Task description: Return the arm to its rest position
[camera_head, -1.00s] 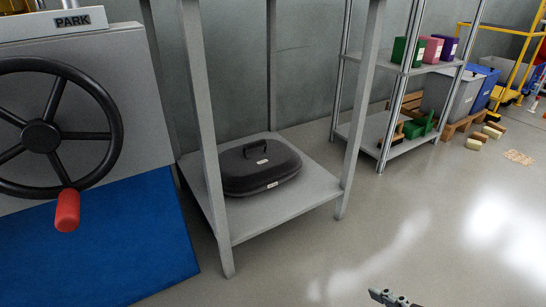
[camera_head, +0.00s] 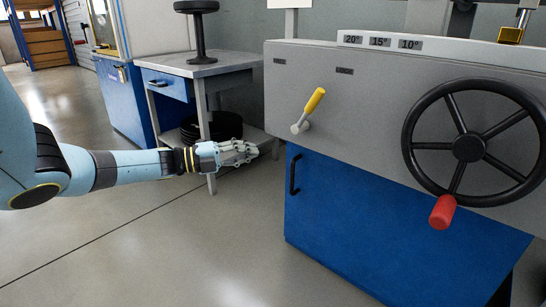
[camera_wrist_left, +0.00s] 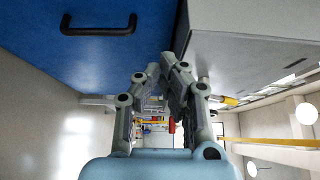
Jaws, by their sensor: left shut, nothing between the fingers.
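My left arm comes in from the left in the head view, stretched out level. My left gripper (camera_head: 250,152) is at its end, shut and empty, in the air in front of the grey and blue machine's left side. In the left wrist view my left gripper (camera_wrist_left: 165,65) has its fingertips close together, with nothing between them. The machine's blue front and black handle show at the top left there. My right gripper is not in view.
The machine (camera_head: 400,220) carries a yellow-handled lever (camera_head: 315,101) and a black handwheel (camera_head: 468,148) with a red knob (camera_head: 442,212). A grey side table (camera_head: 200,66) stands behind my left gripper. The floor (camera_head: 150,255) in front is clear.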

